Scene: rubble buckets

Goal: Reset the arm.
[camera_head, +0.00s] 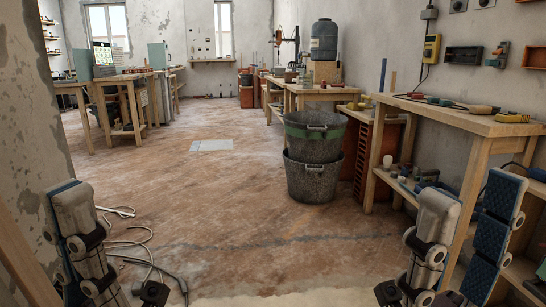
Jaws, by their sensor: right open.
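My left gripper (72,208) is at the lower left, pointing up. I see a pale finger with dark joints and a blue pad edge; how far apart its fingers are is unclear. My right gripper (466,215) is at the lower right, also pointing up, with its pale finger and blue-padded finger spread apart. Nothing is between them. Two dark speckled buckets stand on the floor at centre right, one on top of the other: the upper bucket (313,147) has a green band, and the lower bucket (313,181) has a handle. Both grippers appear apart from them.
A wooden workbench (440,112) with tools and a lower shelf runs along the right wall, behind my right gripper. Loose pale cables (140,243) lie on the floor near my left gripper. A pale floor plate (212,145) lies farther off. The middle floor is clear.

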